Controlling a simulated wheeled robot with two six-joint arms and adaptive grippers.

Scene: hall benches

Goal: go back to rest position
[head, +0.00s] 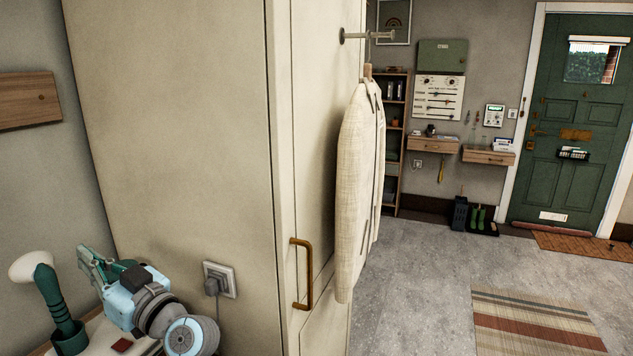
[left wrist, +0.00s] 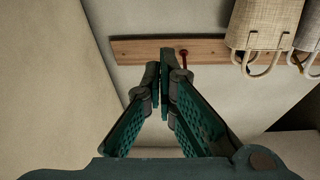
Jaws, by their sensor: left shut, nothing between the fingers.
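My left gripper (head: 86,256) is at the lower left of the head view, beside the tall cream cabinet and above a low surface at the picture's edge. Its fingers point up and to the left. In the left wrist view the two teal fingers (left wrist: 160,78) meet at their tips with nothing between them. They appear in front of a wooden rail (left wrist: 209,49) on the wall; the distance to it is hard to tell. My right gripper does not show in either view.
The tall cabinet (head: 175,130) fills the left middle, with an ironing board (head: 355,190) hung on its side. A green brush in a holder (head: 69,335) stands left of my gripper. Woven bags (left wrist: 262,25) hang from the rail. Open floor (head: 420,290) lies right.

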